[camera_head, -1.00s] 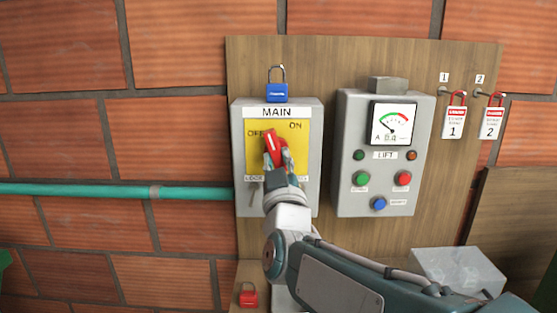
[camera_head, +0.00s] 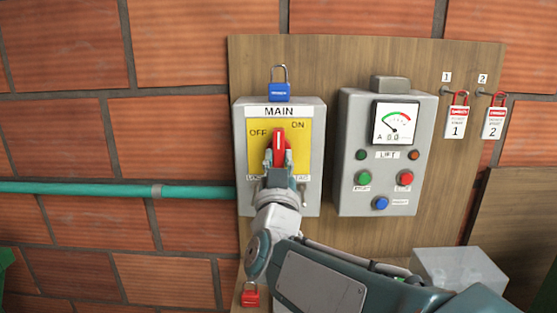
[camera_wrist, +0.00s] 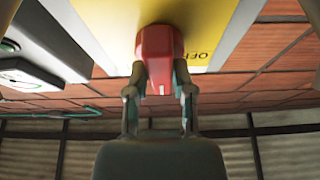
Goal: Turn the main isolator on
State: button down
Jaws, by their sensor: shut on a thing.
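The main isolator (camera_head: 310,150) is a grey box with a yellow plate marked OFF at left and ON at upper right. Its red handle (camera_head: 279,147) stands about upright, pointing between the two marks. My gripper (camera_head: 278,162) is in front of the plate, shut on the handle. In the wrist view, the fingers of my gripper (camera_wrist: 159,92) sit on both sides of the red handle (camera_wrist: 158,55). The ON mark is out of sight there. My gripper covers the lower part of the plate in the head view.
A blue padlock (camera_head: 279,90) stands on top of the isolator. The lift box (camera_head: 345,190) with a meter and buttons is at right. Two tagged red padlocks (camera_head: 457,118) hang farther right.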

jog(key=shift+f, duration=0.1)
jog(key=c, duration=0.7)
grip_release()
jog(key=shift+o, duration=1.1)
jog(key=shift+d, duration=0.25)
jog(key=shift+s+a, duration=0.2)
jog(key=v, duration=1.1)
jog(key=shift+s+d+f, duration=0.2)
